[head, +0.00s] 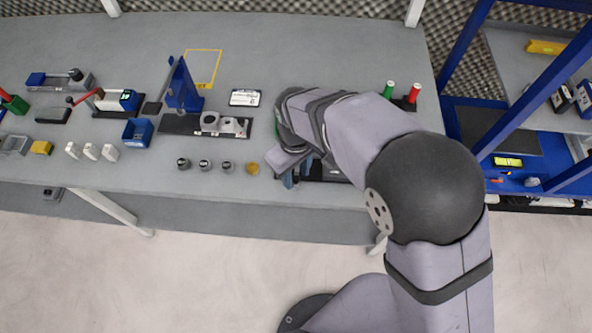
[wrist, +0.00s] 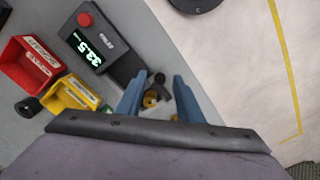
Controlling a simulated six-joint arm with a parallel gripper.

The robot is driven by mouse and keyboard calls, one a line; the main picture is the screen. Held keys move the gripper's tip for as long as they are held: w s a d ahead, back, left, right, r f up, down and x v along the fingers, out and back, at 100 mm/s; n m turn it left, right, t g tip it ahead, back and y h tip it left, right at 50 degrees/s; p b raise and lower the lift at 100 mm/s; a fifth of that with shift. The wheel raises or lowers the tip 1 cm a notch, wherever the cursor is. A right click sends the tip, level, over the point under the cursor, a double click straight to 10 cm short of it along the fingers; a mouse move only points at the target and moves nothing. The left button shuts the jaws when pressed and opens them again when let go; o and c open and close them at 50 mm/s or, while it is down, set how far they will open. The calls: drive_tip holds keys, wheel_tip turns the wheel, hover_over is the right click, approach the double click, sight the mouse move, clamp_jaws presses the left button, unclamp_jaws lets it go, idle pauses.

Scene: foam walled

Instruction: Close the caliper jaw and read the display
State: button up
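The caliper (wrist: 112,57) is a dark bar-shaped device with a red button and a lit display (wrist: 88,49), which shows tilted digits that look like 33.5. In the head view the caliper (head: 325,170) is mostly hidden behind my arm at the front edge of the bench. My gripper (wrist: 157,90) has two blue fingers set apart, one on each side of a small brass-coloured part and dark knobs at the caliper's jaw end. I cannot tell whether either finger touches the jaw. In the head view my gripper (head: 289,180) is low at the caliper's left end.
A red bin (wrist: 28,65) and a yellow bin (wrist: 72,97) stand beside the caliper. A brass disc (head: 252,168) and several dark cylinders lie left of my gripper. A dark fixture plate (head: 178,124) and a blue stand (head: 183,92) are further left.

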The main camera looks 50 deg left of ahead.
drive_tip(key=shift+f, duration=0.2)
drive_tip(key=shift+c, duration=0.7)
drive_tip(key=c, duration=0.7)
drive_tip(key=shift+o, duration=0.2)
drive_tip(key=shift+s+a, duration=0.3)
drive_tip(key=shift+a, duration=0.05)
drive_tip(key=o, duration=0.8)
drive_tip(key=shift+r, duration=0.1)
drive_tip(key=shift+r+b, duration=0.7)
drive_tip(key=shift+r, duration=2.95)
